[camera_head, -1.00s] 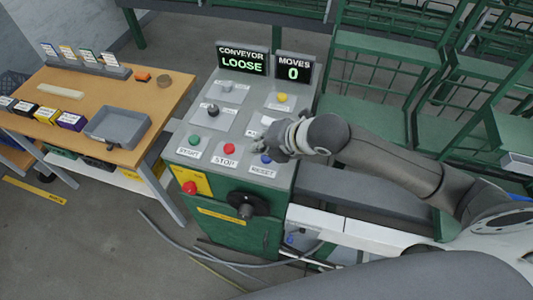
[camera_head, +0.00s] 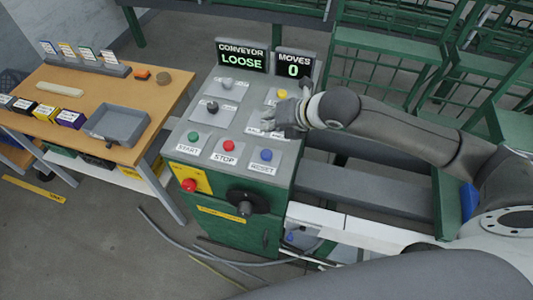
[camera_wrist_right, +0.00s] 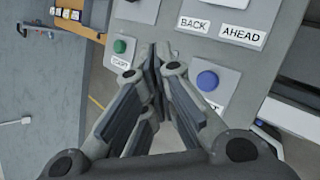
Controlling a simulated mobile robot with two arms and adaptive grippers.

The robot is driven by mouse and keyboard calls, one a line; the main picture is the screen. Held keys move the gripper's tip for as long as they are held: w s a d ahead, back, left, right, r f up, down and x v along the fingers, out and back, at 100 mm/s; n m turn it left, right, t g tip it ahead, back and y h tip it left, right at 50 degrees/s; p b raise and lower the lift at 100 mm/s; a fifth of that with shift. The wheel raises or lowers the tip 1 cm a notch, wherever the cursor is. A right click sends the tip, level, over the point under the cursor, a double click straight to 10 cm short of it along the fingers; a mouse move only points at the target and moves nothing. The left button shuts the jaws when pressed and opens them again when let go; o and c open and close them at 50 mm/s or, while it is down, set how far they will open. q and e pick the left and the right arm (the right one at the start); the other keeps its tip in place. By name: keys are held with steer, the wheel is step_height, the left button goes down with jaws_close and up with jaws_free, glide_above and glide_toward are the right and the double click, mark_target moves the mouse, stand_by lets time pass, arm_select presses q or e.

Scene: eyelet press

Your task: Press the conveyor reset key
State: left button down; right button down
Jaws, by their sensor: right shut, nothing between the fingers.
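The blue reset key (camera_head: 266,155) sits on a light plate marked RESET at the right of the console's front row. It also shows in the right wrist view (camera_wrist_right: 207,80), to the right of my shut fingers. My right gripper (camera_head: 268,122) is shut and empty, above the console behind the reset key and near the BACK and AHEAD labels. It appears apart from the blue key. The green start key (camera_head: 194,136) and red stop key (camera_head: 228,146) stand to the left in the same row. My left gripper is not in view.
The console (camera_head: 212,171) also carries a yellow button (camera_head: 282,94), black and grey knobs, and a red button (camera_head: 189,186) on its front. Screens behind read CONVEYOR LOOSE (camera_head: 242,57) and MOVES 0 (camera_head: 294,65). A wooden table with a grey tray (camera_head: 118,124) stands left.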

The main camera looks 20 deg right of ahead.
steer(key=b, duration=0.6)
glide_above(269, 151)
step_height(269, 151, down, 6)
steer(key=shift+r, duration=0.1)
steer(key=shift+f+b, duration=0.45)
steer(key=shift+f, duration=0.7)
steer(key=shift+f, duration=0.4)
steer(key=shift+f, duration=0.55)
stand_by(0.6)
stand_by(0.3)
steer(key=shift+r+p, duration=0.95)
steer(key=shift+p, duration=0.15)
